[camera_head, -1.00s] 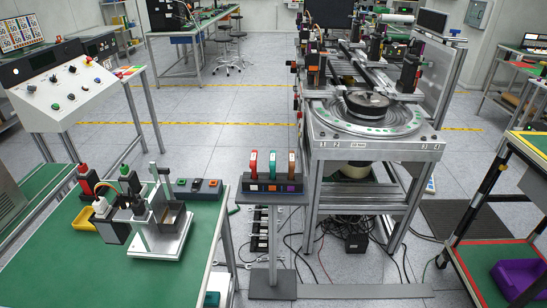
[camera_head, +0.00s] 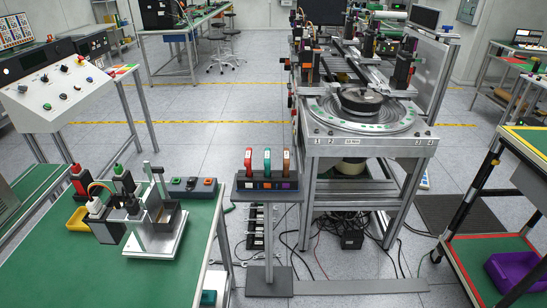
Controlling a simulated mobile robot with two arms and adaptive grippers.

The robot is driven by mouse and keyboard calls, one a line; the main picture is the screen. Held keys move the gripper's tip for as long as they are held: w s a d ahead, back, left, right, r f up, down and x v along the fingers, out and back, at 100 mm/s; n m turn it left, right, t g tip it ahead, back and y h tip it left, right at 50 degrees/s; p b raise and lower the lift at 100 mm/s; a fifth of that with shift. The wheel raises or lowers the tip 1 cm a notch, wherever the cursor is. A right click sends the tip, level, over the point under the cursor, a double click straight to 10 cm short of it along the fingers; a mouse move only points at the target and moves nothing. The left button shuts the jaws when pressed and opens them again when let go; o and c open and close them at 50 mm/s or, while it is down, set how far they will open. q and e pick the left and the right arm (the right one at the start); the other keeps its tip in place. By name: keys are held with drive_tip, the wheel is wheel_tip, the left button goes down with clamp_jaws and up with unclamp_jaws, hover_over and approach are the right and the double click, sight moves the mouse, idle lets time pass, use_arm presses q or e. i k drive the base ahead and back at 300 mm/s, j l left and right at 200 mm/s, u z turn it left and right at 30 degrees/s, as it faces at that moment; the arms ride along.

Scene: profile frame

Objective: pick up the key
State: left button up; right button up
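I cannot make out a key for certain. A small stand (camera_head: 266,198) in the middle carries a dark holder (camera_head: 267,184) with three upright coloured pieces: a red one (camera_head: 248,160), a teal one (camera_head: 267,161) and an orange-brown one (camera_head: 286,162). They are too small to tell whether any is a key. Neither of my grippers shows in the head view.
A green-topped table (camera_head: 60,262) at left bears a metal fixture (camera_head: 155,245), a yellow bin (camera_head: 77,219) and a button box (camera_head: 192,186). A turntable machine (camera_head: 362,117) stands right of the stand. A cart with a purple bin (camera_head: 515,272) is at right. Floor behind the stand is clear.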

sight(247, 162)
drive_tip(key=i+l+z, duration=0.15)
drive_tip(key=l, duration=0.15)
drive_tip(key=i+l+z, duration=0.1)
drive_tip(key=l, duration=0.25)
drive_tip(key=i+l+z, duration=0.15)
drive_tip(key=l, duration=0.15)
drive_tip(key=i+j+z, duration=0.15)
drive_tip(key=i+z, duration=0.15)
drive_tip(key=i, duration=0.15)
drive_tip(key=i+j+z, duration=0.3)
drive_tip(key=i, duration=0.15)
drive_tip(key=u, duration=2)
drive_tip(key=l, duration=0.05)
